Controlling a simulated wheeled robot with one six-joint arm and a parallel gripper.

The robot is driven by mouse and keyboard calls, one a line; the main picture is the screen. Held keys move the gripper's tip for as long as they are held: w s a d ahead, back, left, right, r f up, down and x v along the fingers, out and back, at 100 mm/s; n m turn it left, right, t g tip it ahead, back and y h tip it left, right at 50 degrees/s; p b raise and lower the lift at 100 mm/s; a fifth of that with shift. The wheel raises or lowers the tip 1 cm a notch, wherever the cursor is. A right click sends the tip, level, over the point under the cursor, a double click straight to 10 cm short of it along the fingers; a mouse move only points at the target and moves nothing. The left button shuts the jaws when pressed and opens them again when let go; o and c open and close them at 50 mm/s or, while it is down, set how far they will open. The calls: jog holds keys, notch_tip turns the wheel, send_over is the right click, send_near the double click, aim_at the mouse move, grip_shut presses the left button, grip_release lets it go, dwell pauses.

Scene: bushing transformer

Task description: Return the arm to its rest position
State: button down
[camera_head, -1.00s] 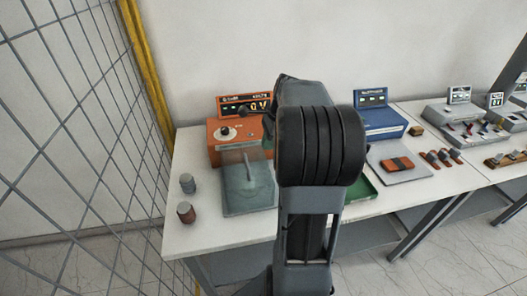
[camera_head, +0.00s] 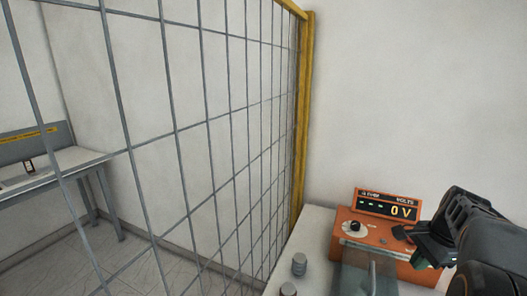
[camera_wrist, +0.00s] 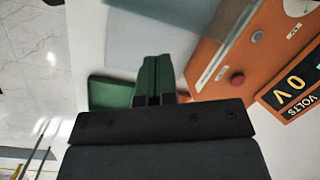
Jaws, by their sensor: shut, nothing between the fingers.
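My arm (camera_head: 490,250) enters at the lower right of the head view, bent in front of the orange volts unit (camera_head: 372,236). My gripper (camera_head: 424,262) is at the right end of that unit; its green fingertips partly show there. In the wrist view my gripper (camera_wrist: 152,76) points away from the camera, its two green fingers together with nothing between them. The orange unit (camera_wrist: 222,48) lies to their right, with a red button and a display (camera_wrist: 297,88) reading 0 V. Whether the fingers touch anything below is not clear.
A wire mesh fence (camera_head: 190,130) with a yellow post (camera_head: 303,110) stands left of the white table (camera_head: 315,222). Two small cylinders, one farther (camera_head: 299,263) and one nearer (camera_head: 288,289), stand at the table's left. A green tray (camera_wrist: 108,92) shows near the fingers.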

jog(key=s+a+f+n+t+h, duration=0.1)
jog(key=s+a+n, duration=0.3)
jog(key=a+n, duration=0.4)
jog(key=s+a+f+n+t, duration=0.1)
jog(key=s+a+n, duration=0.3)
jog(key=a+n, duration=0.5)
jog(key=a, duration=0.6)
jog(key=shift+s+t+h, duration=0.4)
jog(key=c, duration=1.8)
grip_release()
